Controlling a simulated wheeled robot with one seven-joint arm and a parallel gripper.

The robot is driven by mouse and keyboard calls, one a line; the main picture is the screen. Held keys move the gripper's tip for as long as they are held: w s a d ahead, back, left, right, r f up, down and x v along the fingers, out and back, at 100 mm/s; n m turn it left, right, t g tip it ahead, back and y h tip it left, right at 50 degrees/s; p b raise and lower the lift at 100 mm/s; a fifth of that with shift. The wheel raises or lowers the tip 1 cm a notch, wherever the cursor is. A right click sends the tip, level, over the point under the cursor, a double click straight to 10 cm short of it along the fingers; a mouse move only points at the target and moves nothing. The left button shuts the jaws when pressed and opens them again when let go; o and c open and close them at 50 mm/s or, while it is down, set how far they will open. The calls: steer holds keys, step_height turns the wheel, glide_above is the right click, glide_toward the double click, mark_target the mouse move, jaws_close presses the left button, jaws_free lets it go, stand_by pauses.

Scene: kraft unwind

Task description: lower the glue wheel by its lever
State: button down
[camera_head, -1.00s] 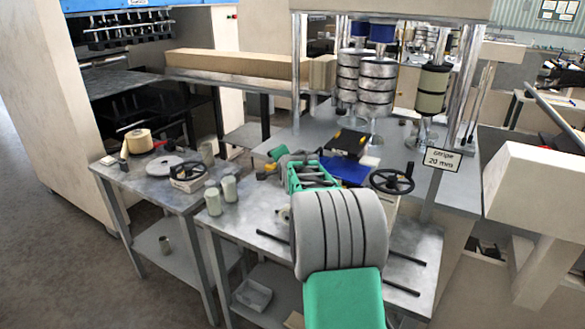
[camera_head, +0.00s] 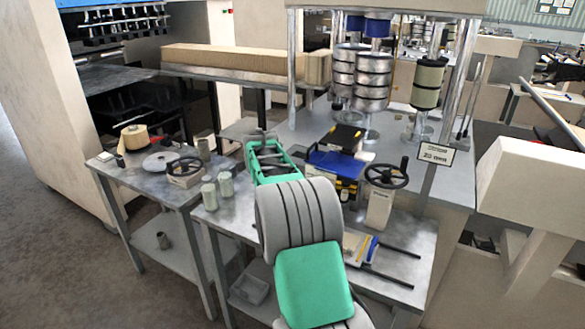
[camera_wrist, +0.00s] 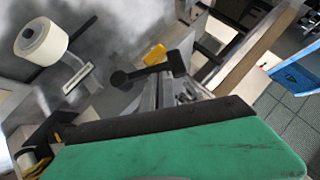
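My gripper (camera_head: 262,142) is at the far end of my green and grey arm, over the front table. In the wrist view its green body with a black edge fills the bottom, and the fingers are mostly hidden, so I cannot tell how far they are open. A black lever (camera_wrist: 152,71) with a round knob lies just beyond that edge, apart from the green body as far as I can see. A cream roll (camera_wrist: 42,41) is at the upper left of the wrist view. I cannot tell whether it is the glue wheel. I cannot pick out the lever in the head view.
A blue and yellow unit (camera_head: 336,163) and a black handwheel (camera_head: 386,173) stand right of my gripper. Metal roller stacks (camera_head: 373,84) rise behind.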

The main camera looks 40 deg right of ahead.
steer(key=shift+f, duration=0.1)
steer(key=d+r+b+v, duration=0.2)
steer(key=v, duration=1.1)
steer(key=shift+w, duration=0.25)
steer(key=shift+r, duration=0.1)
